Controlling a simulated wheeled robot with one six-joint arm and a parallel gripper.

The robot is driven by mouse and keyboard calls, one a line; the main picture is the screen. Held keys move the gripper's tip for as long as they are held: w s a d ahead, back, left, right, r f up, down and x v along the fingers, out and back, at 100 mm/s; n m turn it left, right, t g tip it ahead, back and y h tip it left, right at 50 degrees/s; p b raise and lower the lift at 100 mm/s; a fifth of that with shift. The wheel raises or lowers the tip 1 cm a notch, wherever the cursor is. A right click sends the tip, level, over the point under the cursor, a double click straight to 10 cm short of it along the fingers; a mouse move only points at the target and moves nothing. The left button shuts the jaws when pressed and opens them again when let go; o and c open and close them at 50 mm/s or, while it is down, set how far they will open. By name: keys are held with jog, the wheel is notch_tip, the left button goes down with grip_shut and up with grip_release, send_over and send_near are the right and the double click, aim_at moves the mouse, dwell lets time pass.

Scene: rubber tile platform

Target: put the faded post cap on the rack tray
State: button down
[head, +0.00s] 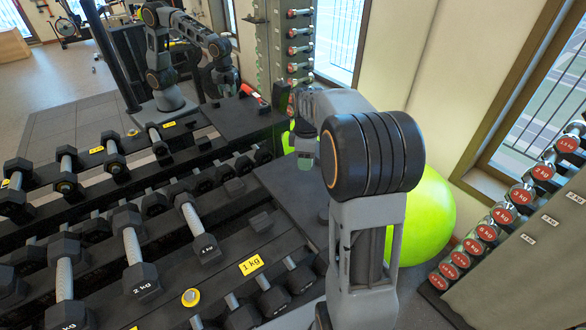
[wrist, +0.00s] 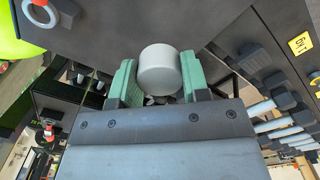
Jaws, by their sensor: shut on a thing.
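The faded post cap (wrist: 158,70) is a plain light grey, short round piece. In the wrist view it sits between the green fingers of my gripper (wrist: 157,80), which is shut on it. In the head view my gripper (head: 305,161) hangs beside a flat dark tray surface (head: 285,187) on the rack, and the cap cannot be made out there. In the wrist view a bare dark flat surface (wrist: 150,22) lies beyond the cap. I cannot tell whether the cap touches it.
Rows of dumbbells (head: 134,262) fill the rack at left and front. A second dark flat panel (head: 222,118) with a red and black item (head: 254,95) lies farther back. A lime green ball (head: 432,215) is at right, near a rack of red-ended dumbbells (head: 503,214).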

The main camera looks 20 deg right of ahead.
jog(key=p, duration=0.1)
send_over(293, 175)
jog(key=f, duration=0.6)
jog(key=shift+s+f, duration=0.2)
jog(key=shift+s, duration=0.05)
jog(key=shift+w+f, duration=0.15)
jog(key=shift+f, duration=1.55)
jog(key=shift+f, duration=0.3)
jog(key=c, duration=0.6)
grip_release()
jog(key=shift+r, duration=0.1)
